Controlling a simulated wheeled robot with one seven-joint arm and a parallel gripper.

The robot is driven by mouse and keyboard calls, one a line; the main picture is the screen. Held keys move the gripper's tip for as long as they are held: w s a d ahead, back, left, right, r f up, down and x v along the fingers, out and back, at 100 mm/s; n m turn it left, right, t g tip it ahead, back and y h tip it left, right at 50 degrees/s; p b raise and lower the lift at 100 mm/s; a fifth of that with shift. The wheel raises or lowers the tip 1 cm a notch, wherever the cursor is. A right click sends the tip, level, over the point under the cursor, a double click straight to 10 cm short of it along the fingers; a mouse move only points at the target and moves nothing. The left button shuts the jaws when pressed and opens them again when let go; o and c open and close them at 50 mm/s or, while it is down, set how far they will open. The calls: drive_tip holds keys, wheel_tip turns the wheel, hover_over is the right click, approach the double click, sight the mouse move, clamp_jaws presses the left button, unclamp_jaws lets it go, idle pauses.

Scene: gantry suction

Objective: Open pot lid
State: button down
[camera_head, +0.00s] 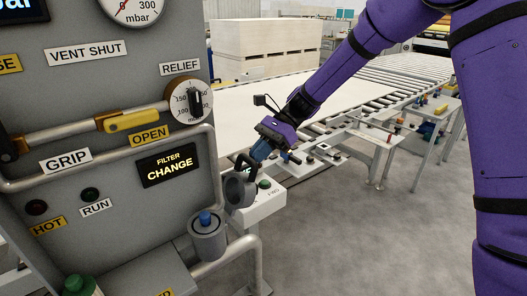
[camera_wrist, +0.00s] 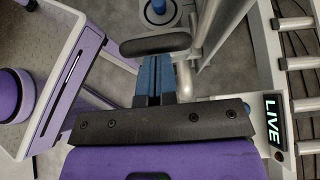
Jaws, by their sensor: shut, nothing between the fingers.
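The pot (camera_head: 208,246) is a grey cylinder low on the front of the machine, with a blue piece (camera_head: 206,218) showing at its top. A dark grey round lid (camera_head: 239,191) with a loop-shaped handle stands steeply tilted beside and above the pot, clear of its mouth. In the wrist view a dark rounded bar (camera_wrist: 155,44), seemingly part of the lid or its handle, lies just past my fingertips. My gripper (camera_head: 258,158) has its blue fingers together and empty, close to the handle; I cannot tell whether they touch. The fingers also show in the wrist view (camera_wrist: 155,65).
A grey control panel (camera_head: 110,90) with a dial, a yellow-handled lever and a "FILTER CHANGE" display stands at left. A pipe rail (camera_head: 225,257) runs by the pot. A white button box (camera_head: 262,203) is right of the lid. A roller conveyor lies behind; the floor at right is clear.

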drive_tip(key=shift+s+a+r+t+h, duration=0.35)
drive_tip(key=shift+s+a+r+h, duration=0.2)
drive_tip(key=shift+a, duration=0.15)
drive_tip(key=shift+s+a+r+t+h, duration=0.4)
drive_tip(key=shift+a+r+h, duration=0.15)
drive_tip(key=shift+a, duration=0.1)
drive_tip(key=shift+f, duration=0.1)
